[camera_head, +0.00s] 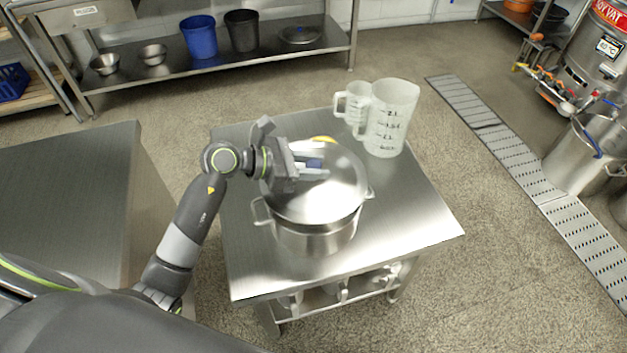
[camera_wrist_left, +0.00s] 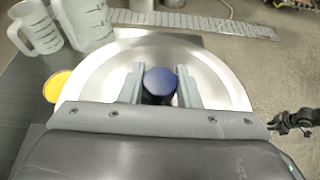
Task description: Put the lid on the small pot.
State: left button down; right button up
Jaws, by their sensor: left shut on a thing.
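The small pot (camera_head: 315,238) is a steel pot with side handles, standing on the steel trolley table (camera_head: 420,225). The round steel lid (camera_head: 335,195) is over the pot's mouth and covers it in the head view; it also shows in the left wrist view (camera_wrist_left: 100,80). I cannot tell whether the lid rests fully on the rim. My left gripper (camera_head: 318,168) is above the lid, shut on its blue knob (camera_wrist_left: 160,81), with a finger on each side in the left wrist view.
Two clear measuring jugs (camera_head: 392,120) stand at the table's back right. A yellow item (camera_wrist_left: 57,86) lies beside the lid. A steel counter (camera_head: 70,190) is at the left. The table's front right is free. A floor drain grating (camera_head: 510,150) runs at the right.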

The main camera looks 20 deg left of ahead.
pick_arm(q)
jog(key=shift+f, duration=2.05)
jog(key=shift+f, duration=0.1)
jog(key=shift+f+b, duration=0.15)
jog(key=shift+b, duration=0.25)
jog(key=c, duration=1.1)
grip_release()
jog(key=shift+o, duration=0.2)
